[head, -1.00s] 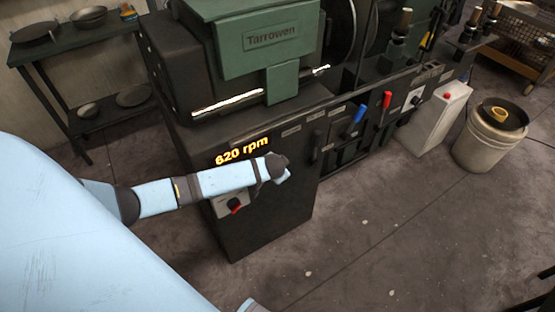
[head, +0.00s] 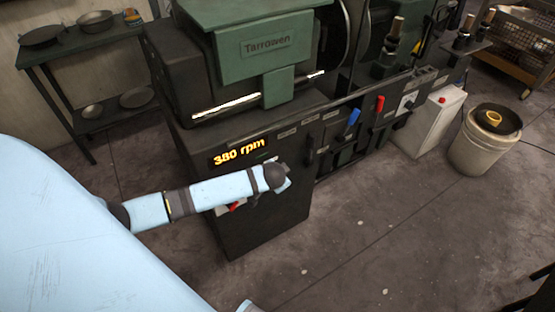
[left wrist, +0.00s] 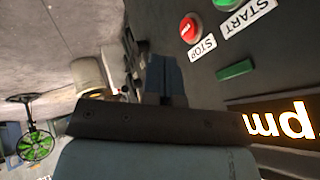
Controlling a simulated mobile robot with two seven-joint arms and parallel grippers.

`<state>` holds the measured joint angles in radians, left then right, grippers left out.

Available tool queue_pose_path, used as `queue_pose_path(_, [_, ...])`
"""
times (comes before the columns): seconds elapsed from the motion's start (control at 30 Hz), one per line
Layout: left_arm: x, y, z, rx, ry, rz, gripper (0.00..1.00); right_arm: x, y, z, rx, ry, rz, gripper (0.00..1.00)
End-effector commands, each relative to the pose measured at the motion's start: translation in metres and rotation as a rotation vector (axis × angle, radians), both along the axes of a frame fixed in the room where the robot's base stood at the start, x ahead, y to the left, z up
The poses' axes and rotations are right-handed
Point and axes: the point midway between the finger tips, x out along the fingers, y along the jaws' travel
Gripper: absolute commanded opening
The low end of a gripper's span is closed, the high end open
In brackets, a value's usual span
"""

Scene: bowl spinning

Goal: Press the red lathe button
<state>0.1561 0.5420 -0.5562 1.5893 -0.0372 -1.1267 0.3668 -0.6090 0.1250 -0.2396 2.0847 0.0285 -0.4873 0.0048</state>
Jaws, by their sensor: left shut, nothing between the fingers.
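The red STOP button (left wrist: 189,28) shows in the left wrist view on the dark lathe panel, beside its white STOP label. My left gripper (left wrist: 165,78) is shut and empty, to the left of and below the red button in that view, with a visible gap in the picture. In the head view my left gripper (head: 284,178) is in front of the lathe cabinet (head: 265,225), below the display (head: 238,152) reading 380 rpm. The STOP button is not visible there. My right gripper is not in view.
A red part (head: 237,206) on the cabinet is partly hidden by my arm. Blue (head: 353,117) and red (head: 380,103) levers stand to the right. A white box (head: 428,118) with a red button and a bucket (head: 482,145) stand farther right. Floor in front is clear.

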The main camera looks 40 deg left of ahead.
Motion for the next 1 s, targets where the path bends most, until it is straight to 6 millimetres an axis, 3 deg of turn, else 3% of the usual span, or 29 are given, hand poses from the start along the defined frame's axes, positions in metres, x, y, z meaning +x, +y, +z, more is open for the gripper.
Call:
queue_pose_path(0.23, [-0.016,-0.009,0.023,-0.002,0.0,0.0,0.0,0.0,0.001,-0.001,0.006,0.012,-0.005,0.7])
queue_pose_path(1.0, [-0.017,-0.01,0.025,-0.002,0.001,-0.001,0.0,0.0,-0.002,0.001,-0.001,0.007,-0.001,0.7])
